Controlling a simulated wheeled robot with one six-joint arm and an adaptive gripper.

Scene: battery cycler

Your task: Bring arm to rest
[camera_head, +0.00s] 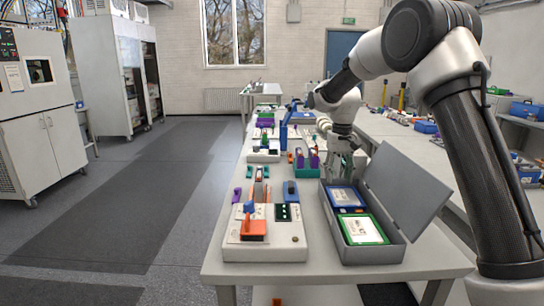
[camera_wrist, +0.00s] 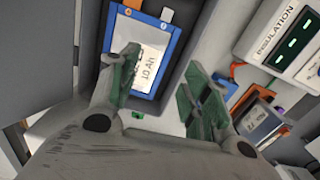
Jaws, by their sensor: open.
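My gripper (camera_head: 345,163) hangs at the end of my bent arm, above the back part of an open grey case (camera_head: 372,256) on the table. In the wrist view my gripper (camera_wrist: 165,85) has its two green-padded fingers spread apart with nothing between them. A blue-framed battery (camera_head: 345,197) lies in the case below the fingers. In the wrist view this battery (camera_wrist: 150,62) shows a white label reading 10 Ah, partly covered by the left finger. A green-framed battery (camera_head: 362,230) lies in the front of the case.
The case lid (camera_head: 405,188) stands open on the right side. A white tester (camera_head: 265,240) with an orange and blue part stands left of the case. More devices line the table (camera_head: 225,262) behind it. Grey cabinets (camera_head: 40,120) stand at the left, with open floor (camera_head: 135,200) between.

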